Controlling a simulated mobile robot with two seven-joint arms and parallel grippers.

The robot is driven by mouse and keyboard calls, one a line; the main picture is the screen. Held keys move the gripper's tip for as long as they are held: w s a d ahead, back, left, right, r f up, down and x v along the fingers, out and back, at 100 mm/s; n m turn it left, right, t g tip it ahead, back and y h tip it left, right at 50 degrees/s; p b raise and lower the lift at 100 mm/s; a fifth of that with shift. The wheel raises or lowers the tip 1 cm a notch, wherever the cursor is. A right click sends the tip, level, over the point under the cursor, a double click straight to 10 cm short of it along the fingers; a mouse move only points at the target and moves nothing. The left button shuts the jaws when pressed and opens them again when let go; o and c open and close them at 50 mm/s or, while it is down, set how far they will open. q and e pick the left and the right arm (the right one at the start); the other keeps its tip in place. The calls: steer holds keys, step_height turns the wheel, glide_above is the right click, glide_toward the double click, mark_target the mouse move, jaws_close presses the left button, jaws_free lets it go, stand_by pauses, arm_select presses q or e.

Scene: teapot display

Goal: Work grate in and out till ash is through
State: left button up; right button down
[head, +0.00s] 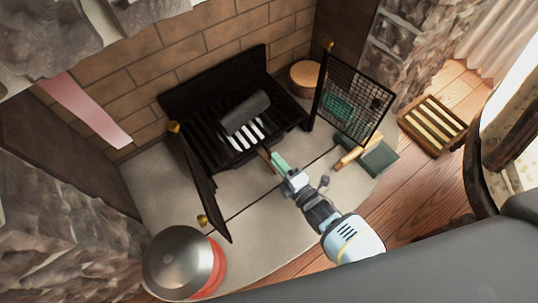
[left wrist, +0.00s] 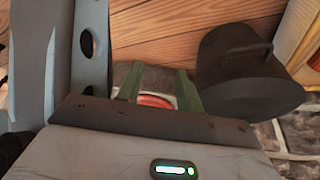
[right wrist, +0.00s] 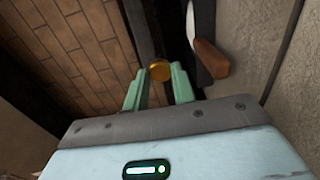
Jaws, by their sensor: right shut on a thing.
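The black fire grate (head: 206,141) stands against the brick back of the fireplace. A dark log-shaped piece (head: 245,112) and pale slats (head: 246,136) show on it. My right gripper (head: 277,162) is at the grate's front; in the right wrist view its green fingers (right wrist: 160,88) are shut on a small gold knob (right wrist: 160,70), with a dark bar beyond. I cannot make out ash. My left gripper is outside the head view; in the left wrist view its fingers (left wrist: 158,88) are apart, with a red round thing beyond them.
Mesh screen panels stand right (head: 353,98) and left (head: 205,185) of the grate. A dark pan with a wooden-handled brush (head: 350,157) lies right of my right gripper. A metallic dome (head: 178,260) with a red base is at lower left. A black pot (left wrist: 245,75) shows in the left wrist view.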

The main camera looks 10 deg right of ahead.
steer(key=shift+w+a+r+t, duration=0.15)
steer(key=shift+w+a+r, duration=0.15)
steer(key=shift+w+r, duration=0.25)
steer(key=shift+w+a+r+t, duration=0.15)
steer(key=shift+w+a+r, duration=0.15)
steer(key=shift+w+r, duration=0.25)
arm_select(q)
steer(key=shift+w+f, duration=0.1)
steer(key=shift+f, duration=0.05)
arm_select(e)
steer(key=shift+f, duration=0.15)
steer(key=shift+w, duration=0.1)
steer(key=c, duration=1.5)
jaws_free()
steer(key=o, duration=0.3)
steer(key=shift+w+a, duration=0.15)
arm_select(q)
steer(key=shift+w, duration=0.25)
